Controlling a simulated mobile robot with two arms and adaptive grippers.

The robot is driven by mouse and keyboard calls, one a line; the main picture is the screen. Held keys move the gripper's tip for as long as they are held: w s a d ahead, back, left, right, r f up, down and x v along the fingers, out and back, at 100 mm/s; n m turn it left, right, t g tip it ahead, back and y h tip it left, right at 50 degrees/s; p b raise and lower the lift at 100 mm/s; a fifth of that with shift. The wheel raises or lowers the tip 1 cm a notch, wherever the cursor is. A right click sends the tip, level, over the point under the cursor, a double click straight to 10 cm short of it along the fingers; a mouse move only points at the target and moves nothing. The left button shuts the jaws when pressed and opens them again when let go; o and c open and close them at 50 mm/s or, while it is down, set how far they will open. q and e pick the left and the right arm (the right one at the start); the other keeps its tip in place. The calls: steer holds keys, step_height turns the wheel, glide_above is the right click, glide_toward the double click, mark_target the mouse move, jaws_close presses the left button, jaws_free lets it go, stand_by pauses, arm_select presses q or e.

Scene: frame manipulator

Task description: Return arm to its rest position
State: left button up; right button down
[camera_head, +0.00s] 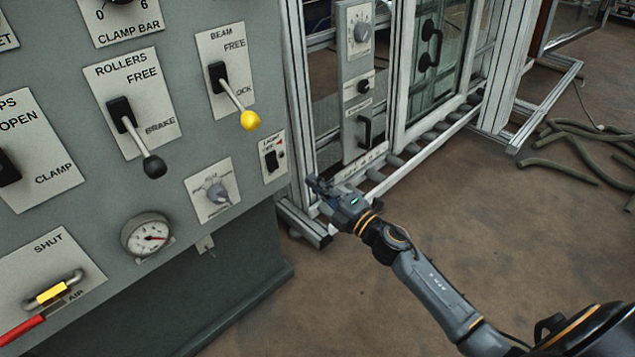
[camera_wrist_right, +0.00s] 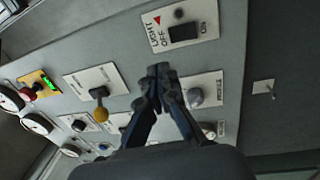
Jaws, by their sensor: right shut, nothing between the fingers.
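My right gripper (camera_head: 318,186) is at the end of my right arm, which comes in from the lower right in the head view. It is held in the air at the right edge of the grey control panel (camera_head: 180,180), below the light switch (camera_head: 271,160). In the right wrist view the fingers of my right gripper (camera_wrist_right: 160,72) come together at their tips and hold nothing. The light switch (camera_wrist_right: 184,32) shows just beyond the fingertips in that view. I cannot tell whether the fingers touch the panel. My left gripper is not in view.
The panel carries a yellow-knobbed lever (camera_head: 250,120), a black-knobbed lever (camera_head: 154,166), a rotary knob (camera_head: 217,193) and a gauge (camera_head: 147,237). A metal frame with a glass door (camera_head: 430,60) stands behind my gripper. Hoses (camera_head: 575,150) lie at right. The brown floor in front is clear.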

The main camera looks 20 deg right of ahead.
steer(key=shift+s, duration=0.15)
stand_by(0.3)
